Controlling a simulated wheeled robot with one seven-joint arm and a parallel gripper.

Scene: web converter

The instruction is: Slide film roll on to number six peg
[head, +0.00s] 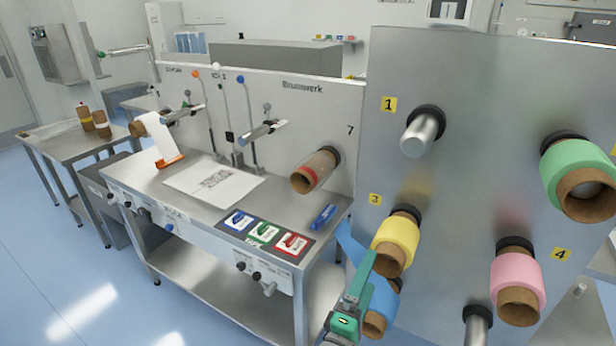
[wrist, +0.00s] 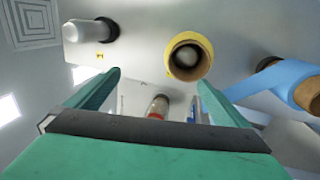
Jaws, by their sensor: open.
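A steel peg panel (head: 480,60) stands at the right. Its peg by label 1 (head: 420,132) is empty. A yellow film roll (head: 397,235) by label 3, a pink roll (head: 518,272) by label 4, a green roll (head: 577,165) and a blue roll (head: 385,300) sit on it. Another bare peg (head: 478,326) shows at the bottom edge; its label is not visible, and no number six can be read. My gripper (head: 370,268) is open and empty, in front of the blue roll, partly hiding it. In the wrist view, the yellow roll (wrist: 187,57) is beyond my fingers.
A brown roll with a red band (head: 316,170) sits near number 7 on the machine. The steel bench (head: 180,215) holds a paper sheet, coloured tape cards (head: 264,232) and a blue tool (head: 323,217). A side table (head: 62,130) carries brown rolls. Blue floor lies clear at left.

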